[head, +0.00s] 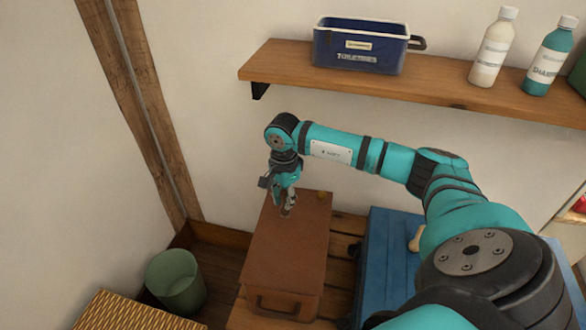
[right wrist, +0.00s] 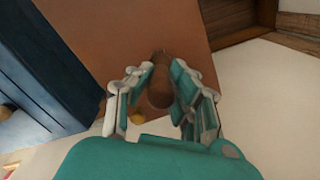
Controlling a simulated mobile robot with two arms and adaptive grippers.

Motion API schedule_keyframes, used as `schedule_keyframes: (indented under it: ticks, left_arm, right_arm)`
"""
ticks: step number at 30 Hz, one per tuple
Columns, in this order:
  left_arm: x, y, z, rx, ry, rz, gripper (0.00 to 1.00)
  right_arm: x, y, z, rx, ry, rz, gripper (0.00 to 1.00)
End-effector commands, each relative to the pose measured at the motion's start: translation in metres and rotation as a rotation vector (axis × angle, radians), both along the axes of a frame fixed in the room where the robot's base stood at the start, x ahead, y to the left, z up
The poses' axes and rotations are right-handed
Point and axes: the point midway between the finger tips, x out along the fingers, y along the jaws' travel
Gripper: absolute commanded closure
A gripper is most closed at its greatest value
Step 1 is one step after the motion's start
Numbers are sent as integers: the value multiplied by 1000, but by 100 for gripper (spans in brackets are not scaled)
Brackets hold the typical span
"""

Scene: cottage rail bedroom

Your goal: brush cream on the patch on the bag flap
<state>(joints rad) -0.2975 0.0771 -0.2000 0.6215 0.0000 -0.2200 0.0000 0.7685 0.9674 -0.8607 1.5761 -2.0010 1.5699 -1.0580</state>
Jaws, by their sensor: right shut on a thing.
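The brown bag (head: 285,248) lies on a slatted wooden surface, its broad flap facing up and a dark handle at its near end. My right gripper (head: 288,208) is over the far part of the flap, pointing down. In the right wrist view my right gripper (right wrist: 160,100) is shut on a brown brush-like thing (right wrist: 160,92), its far end over the bag's brown face (right wrist: 110,45). I cannot tell whether it touches the flap. No patch or cream can be made out; the gripper covers part of the flap. My left gripper is not in view.
A small yellow thing (head: 321,196) is at the bag's far right corner. A blue panel (head: 388,255) with a pale wooden piece (head: 416,240) lies to the right. A shelf (head: 440,92) with a blue tub and bottles is above. A green bin (head: 176,282) stands left.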

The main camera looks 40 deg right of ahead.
Motion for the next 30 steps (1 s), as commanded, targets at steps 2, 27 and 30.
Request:
schedule_keyframes:
  ticks: [2, 27, 30]
  left_arm:
    - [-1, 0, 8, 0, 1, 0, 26]
    - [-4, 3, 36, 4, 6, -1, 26]
    - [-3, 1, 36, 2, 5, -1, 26]
  right_arm:
    - [1, -2, 14, 0, -6, -4, 100]
    - [-1, -9, 61, 0, -5, -20, 100]
    - [-1, -9, 61, 0, -5, -20, 100]
